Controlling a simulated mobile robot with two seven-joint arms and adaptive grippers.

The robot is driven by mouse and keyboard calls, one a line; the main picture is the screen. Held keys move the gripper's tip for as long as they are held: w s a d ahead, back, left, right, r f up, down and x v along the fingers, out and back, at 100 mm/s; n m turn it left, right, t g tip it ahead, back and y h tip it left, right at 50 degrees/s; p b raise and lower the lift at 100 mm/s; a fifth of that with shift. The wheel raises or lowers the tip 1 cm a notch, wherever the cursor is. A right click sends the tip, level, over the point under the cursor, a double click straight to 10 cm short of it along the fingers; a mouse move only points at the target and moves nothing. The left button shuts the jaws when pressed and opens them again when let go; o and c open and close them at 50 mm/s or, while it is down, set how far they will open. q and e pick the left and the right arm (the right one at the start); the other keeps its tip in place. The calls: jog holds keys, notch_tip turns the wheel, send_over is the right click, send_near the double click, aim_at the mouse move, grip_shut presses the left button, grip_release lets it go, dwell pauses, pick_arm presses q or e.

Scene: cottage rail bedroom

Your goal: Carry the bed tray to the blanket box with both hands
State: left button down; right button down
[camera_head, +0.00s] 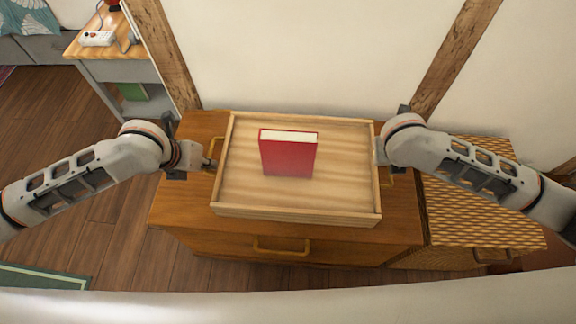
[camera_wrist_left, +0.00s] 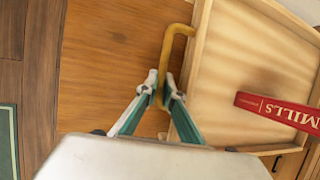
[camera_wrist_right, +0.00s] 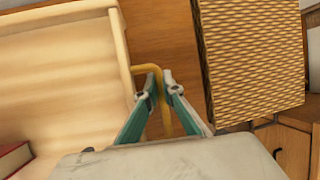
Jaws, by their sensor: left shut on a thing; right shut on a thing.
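The bed tray (camera_head: 240,190) is a shallow light-wood tray with raised rims and a brass handle at each end. It is over the top of a brown wooden chest; I cannot tell whether it touches it. A red book (camera_head: 288,155) stands upright in the tray. My left gripper (camera_head: 208,162) is shut on the tray's left handle, which shows between the fingers in the left wrist view (camera_wrist_left: 162,75). My right gripper (camera_head: 382,160) is shut on the right handle, seen in the right wrist view (camera_wrist_right: 160,85). In the head view my wrists partly hide both handles.
The brown chest (camera_head: 400,225) has a drawer with a brass handle. A woven-topped cabinet (camera_head: 465,205) stands against its right side. A small side table (camera_head: 100,62) with a white power strip (camera_head: 97,39) is at the back left. Wood floor is open on the left, with a green-edged rug (camera_head: 40,278).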

pick_arm(q)
jog(key=shift+a, duration=0.15)
pick_arm(e)
jog(key=shift+d, duration=0.15)
